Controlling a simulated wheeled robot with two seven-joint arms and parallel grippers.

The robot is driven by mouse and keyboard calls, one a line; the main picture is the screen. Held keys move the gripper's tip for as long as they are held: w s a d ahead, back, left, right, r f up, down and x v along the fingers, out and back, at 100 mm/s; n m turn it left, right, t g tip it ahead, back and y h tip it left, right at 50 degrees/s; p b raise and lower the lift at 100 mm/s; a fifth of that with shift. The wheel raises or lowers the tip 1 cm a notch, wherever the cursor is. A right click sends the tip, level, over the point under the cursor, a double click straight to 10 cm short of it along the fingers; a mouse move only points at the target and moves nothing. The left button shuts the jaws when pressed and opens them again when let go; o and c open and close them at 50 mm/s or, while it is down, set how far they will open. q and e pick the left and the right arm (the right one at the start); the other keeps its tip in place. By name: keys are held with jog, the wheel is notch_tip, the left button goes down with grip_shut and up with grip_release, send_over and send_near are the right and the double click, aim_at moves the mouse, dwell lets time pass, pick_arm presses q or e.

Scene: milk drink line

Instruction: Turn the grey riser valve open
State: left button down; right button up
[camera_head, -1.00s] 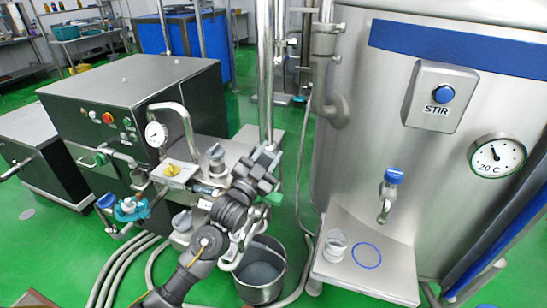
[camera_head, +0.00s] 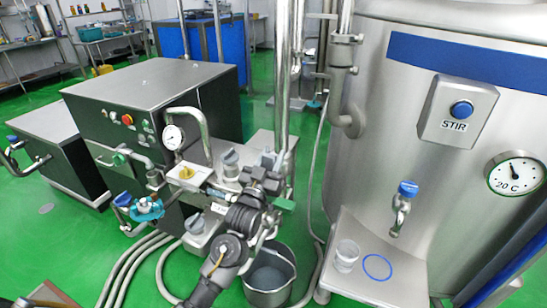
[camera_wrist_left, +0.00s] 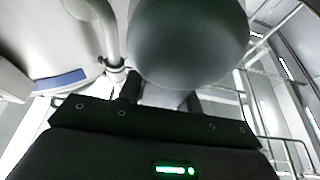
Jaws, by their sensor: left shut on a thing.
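A rounded grey knob (camera_wrist_left: 190,45) fills the top middle of the left wrist view, between and beyond my left gripper's dark fingers. I take it for the riser valve's handle. My left gripper (camera_head: 268,168) is shut on it beside the upright steel pipe. In the head view the gripper and wrist hide most of the valve, so its turn angle cannot be told. My right gripper is in neither view.
Other grey knobs (camera_head: 230,162) and a yellow knob (camera_head: 187,172) are close left of my gripper. A steel bucket (camera_head: 270,278) stands below. The tank's shelf (camera_head: 400,275) with a clear cup (camera_head: 346,254) is to the right.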

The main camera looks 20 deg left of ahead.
pick_arm(q)
jog(key=shift+f, duration=0.1)
jog(key=c, duration=1)
grip_release()
jog(key=shift+o, duration=0.2)
jog(key=shift+s+f, duration=0.15)
jog(key=shift+s, duration=0.15)
jog(key=b+v, duration=0.3)
jog(key=v, duration=0.7)
jog(key=shift+s, duration=0.1)
